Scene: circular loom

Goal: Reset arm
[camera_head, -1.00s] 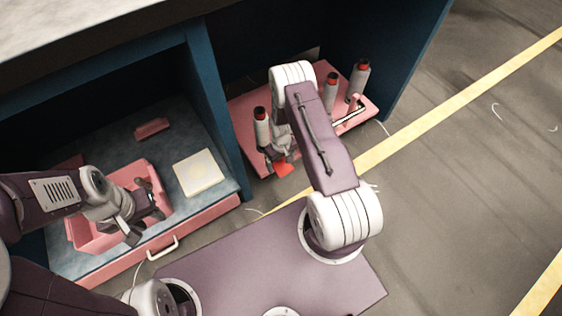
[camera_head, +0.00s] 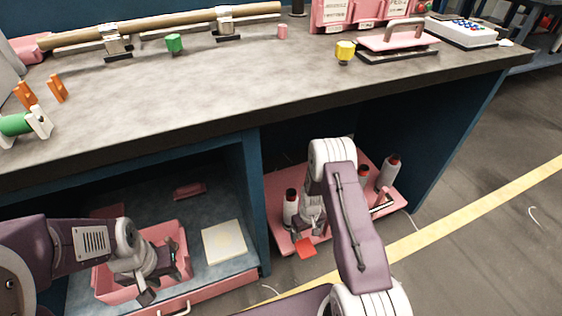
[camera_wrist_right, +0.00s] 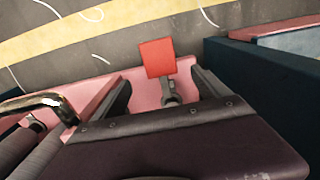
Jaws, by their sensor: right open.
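My left gripper (camera_head: 160,274) is over the pink bin (camera_head: 108,284) on the lower-left shelf; its fingers are small and dark, and I cannot tell how far apart they are. My right gripper (camera_head: 309,226) is low at the pink cart (camera_head: 282,237) under the bench. In the right wrist view its two dark fingers (camera_wrist_right: 162,90) are spread apart. A flat red piece (camera_wrist_right: 158,57) on a small grey metal part shows between and beyond them; I cannot tell whether it touches a finger. The red piece also shows in the head view (camera_head: 305,248).
Several grey spools with red tops stand on the cart, one (camera_head: 291,208) close left of my right gripper. A blue panel (camera_head: 252,190) divides the shelf from the cart bay. A cream pad (camera_head: 224,243) lies beside the bin.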

